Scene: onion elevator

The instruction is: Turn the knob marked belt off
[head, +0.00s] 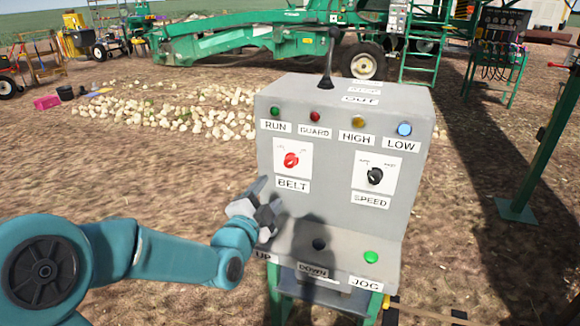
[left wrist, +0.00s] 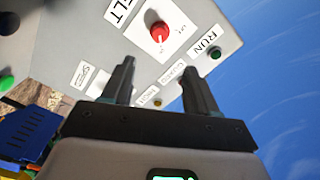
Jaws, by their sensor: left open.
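The red belt knob (head: 291,160) sits on a white plate above the BELT label (head: 293,185), on the left of the grey control box's front face (head: 335,200). It also shows in the left wrist view (left wrist: 159,32), beyond the fingertips. My left gripper (head: 262,196) is below and left of the knob in the head view, apart from it. In the left wrist view its two fingers (left wrist: 158,75) stand apart with nothing between them. The pointer's exact setting is too small to read. My right gripper is not in view.
The black speed knob (head: 375,176) is right of the belt knob. Indicator lamps line the top, and a black lever (head: 327,65) rises from the box. A green JOG button (head: 371,257) is on the lower ledge. Onions (head: 185,112) and green machinery (head: 240,45) lie behind.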

